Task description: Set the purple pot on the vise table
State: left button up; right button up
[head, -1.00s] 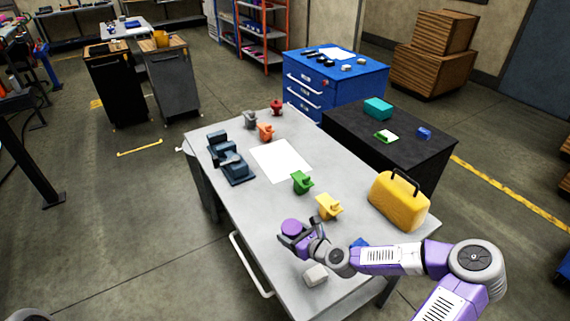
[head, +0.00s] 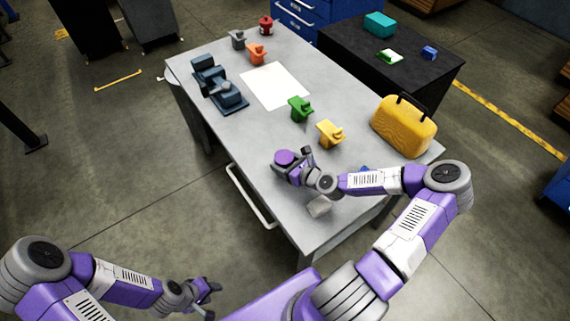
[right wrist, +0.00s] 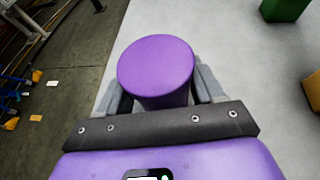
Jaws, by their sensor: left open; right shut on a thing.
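The purple pot (head: 286,157) is between the fingers of my right gripper (head: 292,167), over the near part of the grey table (head: 250,135) that bears the dark blue vise (head: 220,88). In the right wrist view, the round purple pot (right wrist: 155,68) sits between the two grey fingers of the shut gripper (right wrist: 160,95), its top facing the camera. I cannot tell whether its base touches the tabletop. My left gripper (head: 207,290) is open and empty, low at the bottom left, off the table.
A white sheet (head: 274,86), green (head: 300,108) and yellow (head: 330,133) parts, and a yellow case (head: 404,126) are on the table. A light grey block (head: 319,207) lies near the right arm. Clear tabletop lies left of the pot.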

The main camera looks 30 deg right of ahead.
jog(key=shift+f, duration=0.45)
jog(key=o, duration=1.1)
jog(key=shift+o, duration=0.2)
jog(key=shift+r, duration=0.1)
jog(key=p+v, duration=0.3)
jog(key=v, duration=0.9)
